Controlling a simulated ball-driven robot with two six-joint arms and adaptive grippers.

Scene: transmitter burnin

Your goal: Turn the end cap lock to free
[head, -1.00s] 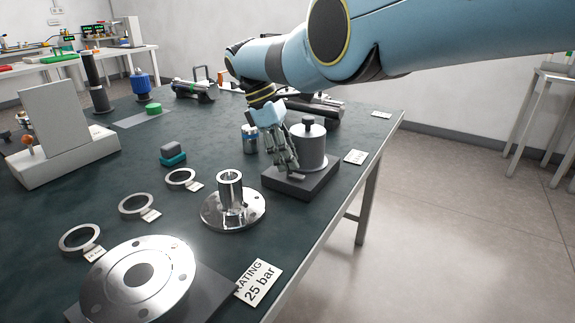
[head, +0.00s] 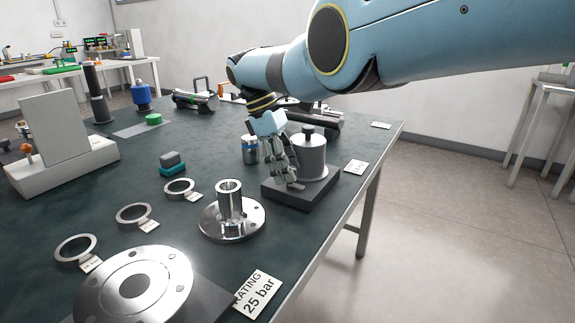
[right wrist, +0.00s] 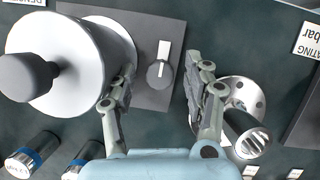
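The end cap lock is a small dark round knob with a white bar (right wrist: 161,68). It sits on the dark grey base plate (right wrist: 150,97) beside a large light-grey cylinder (right wrist: 70,62) with a dark top knob. The cylinder also shows upright in the head view (head: 312,158). My right gripper (right wrist: 160,72) is open and empty. Its fingers point down over the base plate, one on each side of the knob; contact cannot be seen. In the head view my right gripper (head: 286,178) hides most of the lock. My left gripper is not in view.
A shiny flanged tube (head: 231,212) stands close to the base. A blue-banded can (head: 250,150) is behind the gripper. Several rings and a large disc (head: 135,287) lie toward the front left. The table's right edge is close beyond the base.

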